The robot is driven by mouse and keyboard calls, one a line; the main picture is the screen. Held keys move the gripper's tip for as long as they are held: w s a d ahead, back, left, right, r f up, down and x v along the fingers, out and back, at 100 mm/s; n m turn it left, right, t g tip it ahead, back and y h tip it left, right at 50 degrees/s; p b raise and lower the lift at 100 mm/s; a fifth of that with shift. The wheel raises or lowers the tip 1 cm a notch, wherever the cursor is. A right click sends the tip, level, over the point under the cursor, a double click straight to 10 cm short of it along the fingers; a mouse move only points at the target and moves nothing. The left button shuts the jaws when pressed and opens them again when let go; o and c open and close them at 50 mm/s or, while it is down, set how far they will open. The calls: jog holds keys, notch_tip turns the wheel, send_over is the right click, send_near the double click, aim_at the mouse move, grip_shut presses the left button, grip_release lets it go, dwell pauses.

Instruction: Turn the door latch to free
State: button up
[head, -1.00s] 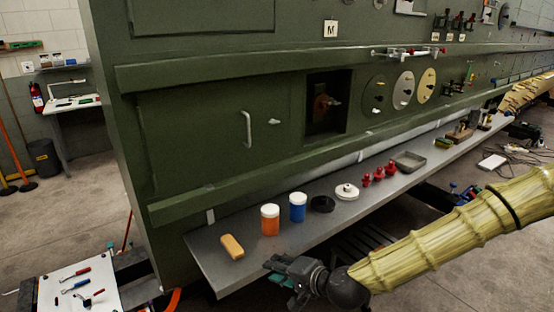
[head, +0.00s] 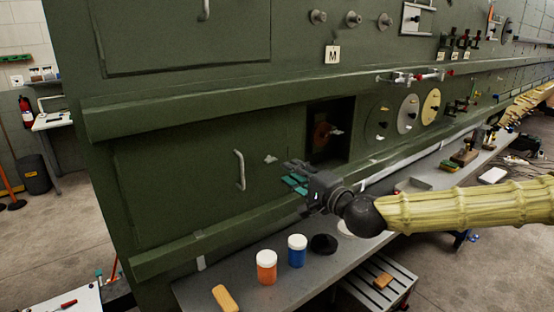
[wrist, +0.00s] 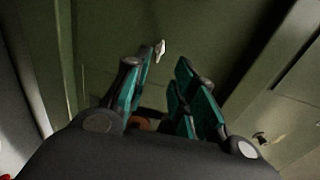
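The door latch (head: 271,159) is a small pale turn-knob on the green lower door (head: 180,190), to the right of the door's vertical handle (head: 240,170). In the wrist view the latch (wrist: 160,50) shows ahead, beyond the fingertips and roughly in line with the gap between them. My gripper (head: 292,180) is in front of the door, slightly below and right of the latch, and appears apart from it. In the wrist view my gripper (wrist: 160,85) has its teal-padded fingers spread, with nothing held between them.
A dark recess (head: 330,130) with a reddish fitting lies right of the latch. Below, a grey shelf (head: 215,285) holds an orange jar (head: 266,268), a blue jar (head: 297,252) and a tan block (head: 225,298). A green ledge (head: 170,255) runs under the door.

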jog(key=p+x, duration=0.2)
jog(key=x, duration=0.6)
jog(key=shift+p, duration=0.35)
jog(key=shift+a, duration=0.1)
grip_shut()
